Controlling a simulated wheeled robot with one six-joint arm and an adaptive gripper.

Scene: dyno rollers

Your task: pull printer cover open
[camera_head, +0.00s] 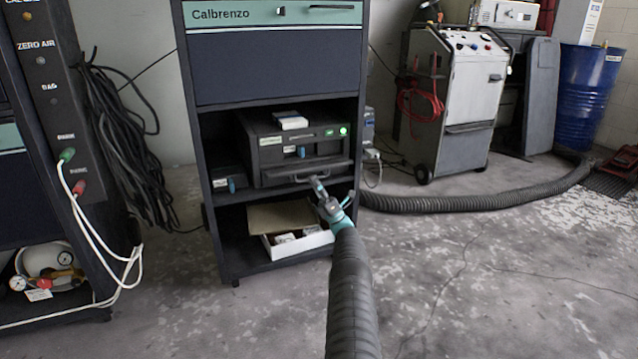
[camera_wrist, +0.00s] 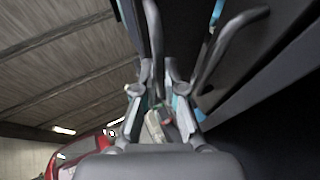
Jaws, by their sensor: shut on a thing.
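The dark grey printer (camera_head: 262,150) stands on the middle shelf of the Calbrenzo cabinet, with a lit green button at its upper right. Its front cover (camera_head: 285,174) is a wide dark panel low on the front face, with its lower edge jutting out a little. My gripper (camera_head: 317,183) is at the middle of that edge and is shut on the cover's handle; the grip itself is small in the head view. In the wrist view, grey curved bars show near the fingers, against dark surfaces; the exact contact is unclear there.
A small white box (camera_head: 291,121) lies on the printer. An open carton (camera_head: 290,243) sits on the shelf below. A ribbed hose (camera_head: 480,203) runs along the floor at right, near a grey wheeled machine (camera_head: 462,100). Floor in front of the cabinet is clear.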

